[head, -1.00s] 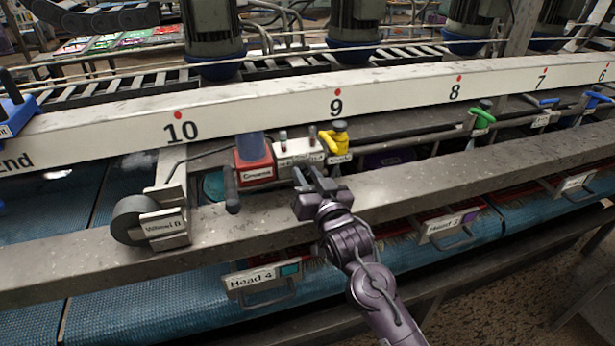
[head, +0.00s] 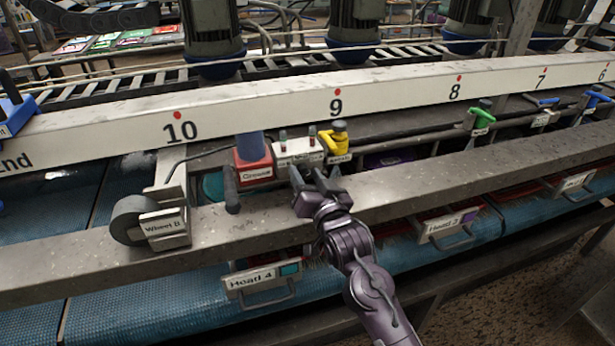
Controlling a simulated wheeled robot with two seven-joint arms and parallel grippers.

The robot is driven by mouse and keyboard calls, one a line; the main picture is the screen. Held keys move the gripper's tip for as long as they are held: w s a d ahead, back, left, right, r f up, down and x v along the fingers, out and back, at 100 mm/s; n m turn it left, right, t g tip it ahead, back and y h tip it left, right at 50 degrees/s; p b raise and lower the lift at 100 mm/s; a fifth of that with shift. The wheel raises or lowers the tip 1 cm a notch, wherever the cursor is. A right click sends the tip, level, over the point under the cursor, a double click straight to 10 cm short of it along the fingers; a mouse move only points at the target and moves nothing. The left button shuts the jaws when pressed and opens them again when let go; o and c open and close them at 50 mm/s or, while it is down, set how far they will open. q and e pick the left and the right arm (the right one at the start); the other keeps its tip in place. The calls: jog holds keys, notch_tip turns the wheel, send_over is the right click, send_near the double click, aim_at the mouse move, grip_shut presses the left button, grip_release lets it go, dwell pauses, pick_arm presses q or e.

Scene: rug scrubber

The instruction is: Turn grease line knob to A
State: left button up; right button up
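A red box (head: 254,166) with a blue cylinder on top stands behind the front rail; its label seems to read "Grease". A white block (head: 298,151) with two small grey posts and small lettering sits just right of it. A yellow valve handle (head: 335,145) with a dark cap is right of the block. I cannot tell for certain which part is the grease line knob. My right gripper (head: 315,178) is over the front rail, in front of the white block, with its fingers apart and nothing between them. It hides the area below the block. My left gripper is out of view.
The grey front rail (head: 430,178) crosses the view below the parts. A dark wheel labelled "Wheel B" (head: 133,219) stands at left. A dark upright handle (head: 231,190) is close left of my gripper. A green valve handle (head: 481,117) is farther right.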

jog(key=shift+o, duration=0.5)
jog(key=shift+s, duration=0.1)
jog(key=shift+s+d+f, duration=0.15)
jog(key=shift+s, duration=0.05)
jog(key=b+v, duration=0.2)
jog(key=v, duration=0.4)
jog(key=shift+s+d+b, duration=0.1)
jog(key=shift+b, duration=0.25)
jog(key=shift+s+d, duration=0.15)
jog(key=shift+s, duration=0.3)
